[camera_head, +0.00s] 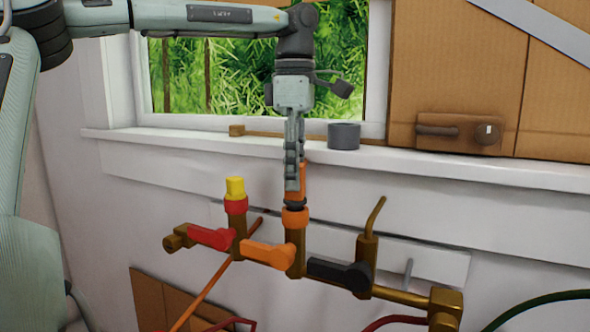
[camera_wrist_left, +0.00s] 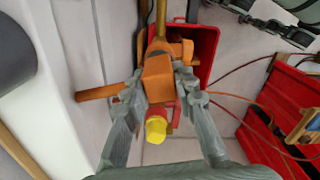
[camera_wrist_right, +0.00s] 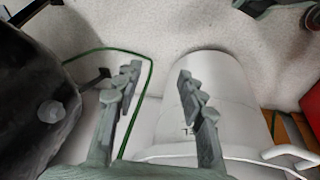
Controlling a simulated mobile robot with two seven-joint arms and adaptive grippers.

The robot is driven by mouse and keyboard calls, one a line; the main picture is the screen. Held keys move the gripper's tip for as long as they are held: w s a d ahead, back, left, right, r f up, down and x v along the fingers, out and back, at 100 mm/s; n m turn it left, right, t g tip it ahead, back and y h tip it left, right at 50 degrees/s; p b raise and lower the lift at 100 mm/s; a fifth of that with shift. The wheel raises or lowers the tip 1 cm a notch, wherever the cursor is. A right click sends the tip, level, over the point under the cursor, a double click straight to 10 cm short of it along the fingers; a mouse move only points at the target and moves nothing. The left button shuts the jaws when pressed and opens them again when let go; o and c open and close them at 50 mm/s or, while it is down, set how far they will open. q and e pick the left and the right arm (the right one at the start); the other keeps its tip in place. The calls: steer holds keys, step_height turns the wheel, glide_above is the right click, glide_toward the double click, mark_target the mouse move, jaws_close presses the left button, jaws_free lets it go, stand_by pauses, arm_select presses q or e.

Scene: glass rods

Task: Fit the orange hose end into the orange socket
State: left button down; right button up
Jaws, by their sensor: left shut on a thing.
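My left gripper (camera_head: 293,184) points down over the manifold, shut on the orange hose end (camera_head: 302,178). The hose end also shows between the fingers in the left wrist view (camera_wrist_left: 158,80). Directly below it stands the orange socket (camera_head: 295,217), an orange collar on an upright brass pipe. A dark ring shows between the hose end and the collar. They look lined up and close; I cannot tell whether the end sits inside, as the fingers partly hide it. My right gripper (camera_wrist_right: 156,95) shows only in its wrist view, open and empty.
Left of the orange socket is a red socket with a yellow plug (camera_head: 235,187); right is a bent brass pipe (camera_head: 376,215). Red (camera_head: 211,237), orange (camera_head: 268,254) and black (camera_head: 338,271) valve handles stick out. A grey cup (camera_head: 344,136) stands on the sill behind.

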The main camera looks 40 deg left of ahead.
arm_select(q)
steer(key=shift+f, duration=0.55)
steer(key=c, duration=1.5)
jaws_free()
steer(key=shift+r+p, duration=0.5)
steer(key=shift+r, duration=5)
